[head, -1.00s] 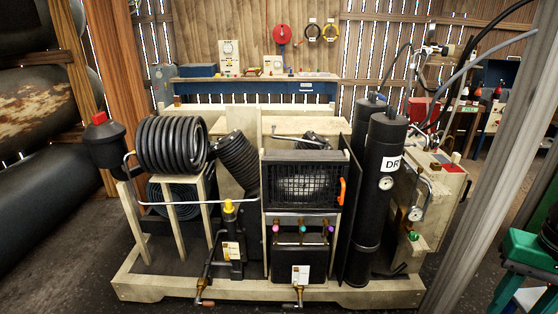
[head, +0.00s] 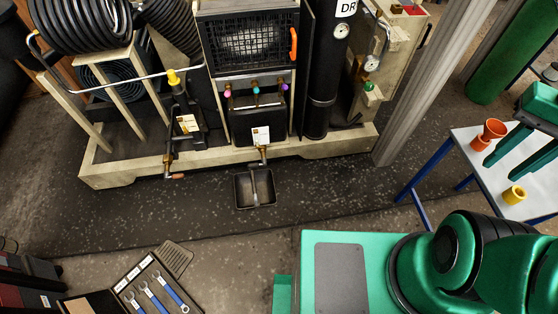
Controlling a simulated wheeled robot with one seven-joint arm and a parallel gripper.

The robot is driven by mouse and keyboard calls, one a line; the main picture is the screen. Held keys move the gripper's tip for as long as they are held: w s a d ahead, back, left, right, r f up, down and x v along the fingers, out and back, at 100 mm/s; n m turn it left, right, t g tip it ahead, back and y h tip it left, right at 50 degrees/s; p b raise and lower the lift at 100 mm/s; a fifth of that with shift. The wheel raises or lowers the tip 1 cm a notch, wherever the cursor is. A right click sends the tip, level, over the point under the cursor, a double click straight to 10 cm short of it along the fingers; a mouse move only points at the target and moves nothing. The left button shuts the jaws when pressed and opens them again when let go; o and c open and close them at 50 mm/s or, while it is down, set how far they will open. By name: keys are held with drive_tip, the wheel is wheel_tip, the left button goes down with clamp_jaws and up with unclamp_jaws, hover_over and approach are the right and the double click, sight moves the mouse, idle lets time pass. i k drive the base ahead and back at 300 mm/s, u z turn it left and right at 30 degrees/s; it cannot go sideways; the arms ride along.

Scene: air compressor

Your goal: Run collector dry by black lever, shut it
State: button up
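The collector looks to be the black tank (head: 254,112) low in the middle of the compressor stand, with several coloured knobs above it and a white tag on its front. A small brass drain fitting (head: 263,155) sticks out below the tag. Its lever is too small for me to tell its colour or position. A dark tray (head: 242,190) lies on the floor under this fitting; a pale streak runs down into it, and I cannot tell whether it is liquid. My gripper (head: 497,170) is at the right, far from the fitting, with its two green fingers apart and nothing between them.
A second drain fitting (head: 170,168) with a reddish-brown handle is left of the collector. A white table (head: 470,150) at the right bears an orange cup (head: 476,144) and a yellow cup (head: 514,195). A wrench case (head: 122,292) lies bottom left.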

sight(255, 165)
drive_tip(key=z, duration=0.8)
drive_tip(key=k, duration=1.15)
drive_tip(key=u, duration=1.25)
drive_tip(key=i, duration=1.7)
drive_tip(key=u, duration=0.1)
drive_tip(key=k, duration=0.2)
drive_tip(key=z, duration=0.15)
